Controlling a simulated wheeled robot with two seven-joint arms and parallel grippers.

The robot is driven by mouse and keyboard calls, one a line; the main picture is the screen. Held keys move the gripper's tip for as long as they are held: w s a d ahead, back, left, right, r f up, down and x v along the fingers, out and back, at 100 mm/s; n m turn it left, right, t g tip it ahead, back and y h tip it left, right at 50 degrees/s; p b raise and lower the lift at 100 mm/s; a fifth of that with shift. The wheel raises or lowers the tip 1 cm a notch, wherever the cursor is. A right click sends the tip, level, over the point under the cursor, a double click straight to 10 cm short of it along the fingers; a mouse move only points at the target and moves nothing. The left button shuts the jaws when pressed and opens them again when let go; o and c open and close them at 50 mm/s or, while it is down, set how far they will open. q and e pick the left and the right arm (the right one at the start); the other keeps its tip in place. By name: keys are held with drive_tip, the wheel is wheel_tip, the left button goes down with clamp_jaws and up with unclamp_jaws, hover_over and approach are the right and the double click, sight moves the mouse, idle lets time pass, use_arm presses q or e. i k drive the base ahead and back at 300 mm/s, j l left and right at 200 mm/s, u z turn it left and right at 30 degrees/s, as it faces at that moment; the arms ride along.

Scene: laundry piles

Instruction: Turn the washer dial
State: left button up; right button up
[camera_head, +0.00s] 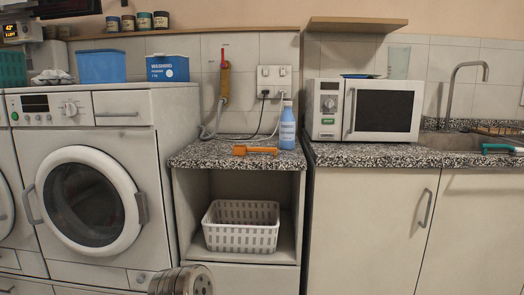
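The white washer (172,120) stands at the left, facing me. Its round dial (69,108) is on the upper front panel, right of a dark display (35,103) and small green-lit buttons. The dial's pointer is too small to read. The round door (92,200) below looks shut, with dark glass in a white ring. Neither of my grippers shows. A ribbed metal cylinder (181,281) at the bottom edge, left of centre, looks like part of my own arm; no fingers are visible on it.
A blue bin (101,66) and a washing box (167,68) stand on the washer. An orange brush (255,150) and blue bottle (287,125) lie and stand on the speckled counter (215,155). A white basket (241,226) sits below; a microwave (366,109) stands right.

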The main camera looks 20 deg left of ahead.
sight(70, 109)
drive_tip(key=u, duration=2.05)
